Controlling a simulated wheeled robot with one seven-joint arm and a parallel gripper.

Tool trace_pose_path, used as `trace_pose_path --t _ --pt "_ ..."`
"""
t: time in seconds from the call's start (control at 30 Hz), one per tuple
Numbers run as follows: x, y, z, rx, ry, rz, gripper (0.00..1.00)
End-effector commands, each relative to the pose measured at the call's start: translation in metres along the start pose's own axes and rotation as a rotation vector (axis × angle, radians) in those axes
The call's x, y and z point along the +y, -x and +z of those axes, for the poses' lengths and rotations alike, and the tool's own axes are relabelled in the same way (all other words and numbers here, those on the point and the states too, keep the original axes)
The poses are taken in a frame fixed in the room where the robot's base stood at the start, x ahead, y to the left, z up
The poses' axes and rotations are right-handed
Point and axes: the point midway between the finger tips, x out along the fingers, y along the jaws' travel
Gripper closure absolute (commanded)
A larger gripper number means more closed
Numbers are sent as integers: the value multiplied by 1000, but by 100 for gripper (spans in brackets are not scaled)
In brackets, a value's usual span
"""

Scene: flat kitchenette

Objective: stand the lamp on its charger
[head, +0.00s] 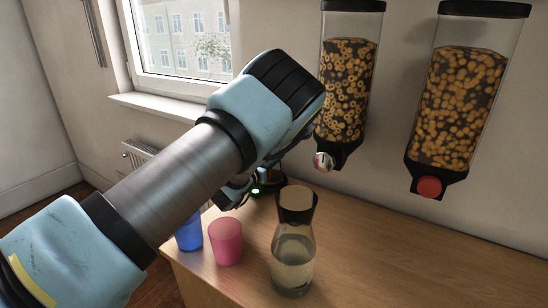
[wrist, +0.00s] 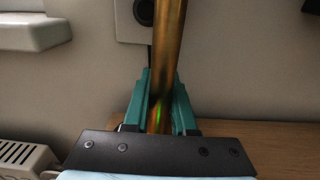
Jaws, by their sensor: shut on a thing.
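My gripper (wrist: 160,92) is shut on the upright brass-coloured pole of the lamp (wrist: 168,45), with a teal finger on each side. The pole leans slightly to the right in the wrist view, and its top and foot are out of sight. A green glow shows on it between the fingers. In the head view my arm hides most of the gripper and the lamp. A small green light (head: 256,191) shows beside a dark round thing (head: 269,182) at the back of the counter, perhaps the charger. Whether the lamp touches it is hidden.
A glass carafe (head: 293,262) with clear liquid stands close in front of the dark thing. A pink cup (head: 226,243) and a blue cup (head: 189,234) stand near the counter's left edge. Two cereal dispensers (head: 345,90) (head: 458,105) hang on the wall. The counter's right side (head: 430,270) is clear.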

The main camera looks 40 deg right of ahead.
Motion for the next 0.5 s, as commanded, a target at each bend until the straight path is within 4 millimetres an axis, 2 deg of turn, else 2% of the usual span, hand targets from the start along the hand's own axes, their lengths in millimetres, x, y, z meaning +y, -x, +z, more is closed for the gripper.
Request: trace_pose_path --t 0.1,0.13,0.2,0.5 --pt "0 0 -1 -4 -1 0 100" --pt "0 0 0 -4 -1 0 72" --pt "0 0 0 -3 -1 0 64" --pt "0 2 -3 2 0 0 63"
